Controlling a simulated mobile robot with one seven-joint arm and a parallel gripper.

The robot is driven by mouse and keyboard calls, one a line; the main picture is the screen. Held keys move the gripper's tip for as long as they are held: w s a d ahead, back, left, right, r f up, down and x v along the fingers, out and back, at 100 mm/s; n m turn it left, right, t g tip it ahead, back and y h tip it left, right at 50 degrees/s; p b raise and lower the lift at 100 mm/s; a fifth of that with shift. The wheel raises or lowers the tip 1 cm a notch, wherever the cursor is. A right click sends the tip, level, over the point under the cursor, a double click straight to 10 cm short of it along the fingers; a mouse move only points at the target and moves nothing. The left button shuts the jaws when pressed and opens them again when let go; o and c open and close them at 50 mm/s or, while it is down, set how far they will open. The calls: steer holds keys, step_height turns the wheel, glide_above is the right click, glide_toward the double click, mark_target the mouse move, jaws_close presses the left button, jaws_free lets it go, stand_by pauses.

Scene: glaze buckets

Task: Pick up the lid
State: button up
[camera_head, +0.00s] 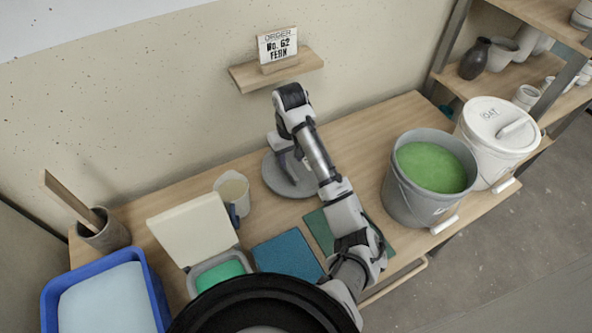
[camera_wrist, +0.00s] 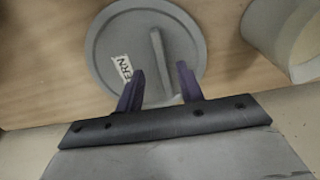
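The round grey lid (camera_head: 283,184) lies flat on the wooden table, below the small wall shelf in the head view. In the wrist view the lid (camera_wrist: 112,45) shows a raised bar handle (camera_wrist: 160,58) and a white label reading "FERN" (camera_wrist: 122,67). My gripper (camera_wrist: 160,82) is open, its two dark fingers apart over the near part of the lid. The near end of the handle points into the gap between the fingers, and nothing is gripped. In the head view my arm covers part of the lid and the fingertips are hard to make out.
A grey bucket of green glaze (camera_head: 396,196) and a white lidded bucket (camera_head: 478,150) stand at the right. A cream jug (camera_head: 229,190) is left of the lid. Nearer are a hinged box (camera_head: 192,232), a blue mat (camera_head: 289,256) and a blue tub (camera_head: 153,288). An order sign (camera_head: 277,46) is above.

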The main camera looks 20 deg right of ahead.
mark_target(292, 173)
steer(key=shift+s+f+b, duration=0.2)
steer(key=shift+f, duration=1.15)
steer(key=shift+s+f+b, duration=0.15)
steer(key=shift+f, duration=1.2)
jaws_close()
